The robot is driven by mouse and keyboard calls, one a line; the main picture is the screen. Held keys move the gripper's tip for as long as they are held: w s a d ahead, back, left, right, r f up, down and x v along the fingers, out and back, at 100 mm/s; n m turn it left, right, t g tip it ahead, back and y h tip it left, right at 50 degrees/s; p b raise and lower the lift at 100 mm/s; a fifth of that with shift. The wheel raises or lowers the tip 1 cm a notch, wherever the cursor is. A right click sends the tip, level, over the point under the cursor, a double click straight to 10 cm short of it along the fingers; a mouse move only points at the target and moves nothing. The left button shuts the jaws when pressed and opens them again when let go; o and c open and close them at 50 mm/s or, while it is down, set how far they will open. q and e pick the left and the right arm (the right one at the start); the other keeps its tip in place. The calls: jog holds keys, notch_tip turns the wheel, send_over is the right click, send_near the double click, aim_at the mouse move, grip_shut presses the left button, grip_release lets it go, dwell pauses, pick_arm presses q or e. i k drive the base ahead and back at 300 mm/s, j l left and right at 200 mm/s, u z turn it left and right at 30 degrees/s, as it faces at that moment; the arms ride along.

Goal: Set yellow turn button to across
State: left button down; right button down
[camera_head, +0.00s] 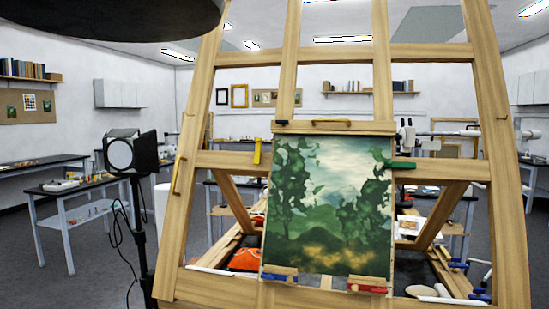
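The yellow turn button (257,151) is on the wooden easel frame (232,160), just left of the painting's upper left edge. It stands upright, close to vertical, with its longer part pointing down beside the painting. The painting (327,205), a green landscape, rests against the easel. A green turn button (400,164) at the painting's upper right lies nearly level, its inner end at the painting's edge. Neither of my grippers shows in this view.
A blue piece (281,277) and a red piece (367,288) sit at the painting's bottom edge. Brass-coloured handles are on the top bar (332,122) and left post (177,176). A black lamp (131,153) stands left of the easel. Worktables (75,187) are behind.

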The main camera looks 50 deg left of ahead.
aim_at(259, 141)
jog(key=u, duration=1.7)
jog(key=i+j+z, duration=0.15)
jog(key=i+j, duration=0.25)
jog(key=i+j+z, duration=0.2)
jog(key=i+j, duration=0.25)
jog(key=i+j+z, duration=0.15)
jog(key=i+j, duration=0.2)
jog(key=j, duration=0.2)
